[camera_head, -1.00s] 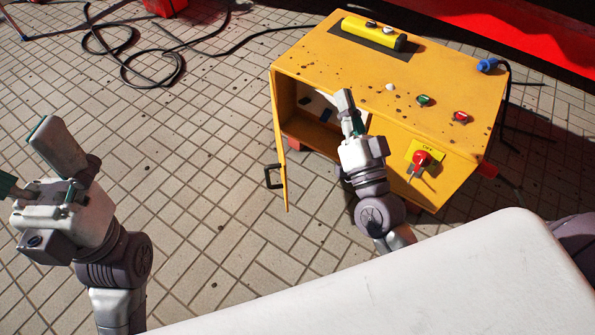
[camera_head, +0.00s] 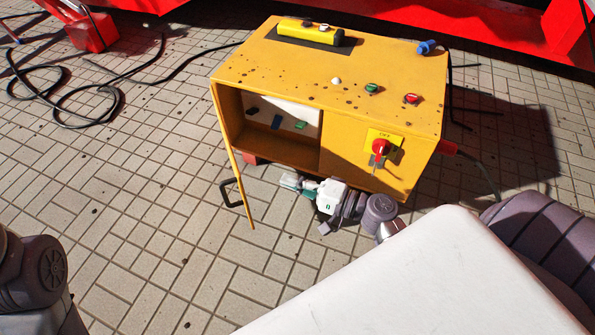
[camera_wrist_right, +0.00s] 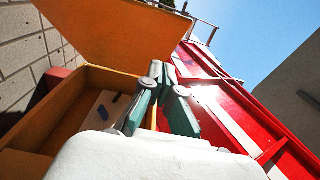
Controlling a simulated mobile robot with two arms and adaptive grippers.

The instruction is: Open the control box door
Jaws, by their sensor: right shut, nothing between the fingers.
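The yellow control box (camera_head: 375,150) stands on the paved floor. Its door (camera_head: 237,165) stands open at the box's left front edge, seen almost edge-on, with a black handle (camera_head: 231,194) on its outer side. The compartment (camera_head: 255,144) is exposed, with a pale panel and small coloured parts inside. My right gripper (camera_head: 290,182) is shut and empty, in front of the opening and right of the door, apart from the handle. In the right wrist view, its closed fingers (camera_wrist_right: 160,95) show with the door's panel (camera_wrist_right: 120,32) beyond. My left gripper is out of view.
On the box are a yellow pendant (camera_head: 310,32), buttons and a red OFF switch (camera_head: 380,147). Black cables (camera_head: 75,95) lie on the floor at the left. Red structures (camera_head: 400,15) stand behind. Paving left of the door is clear.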

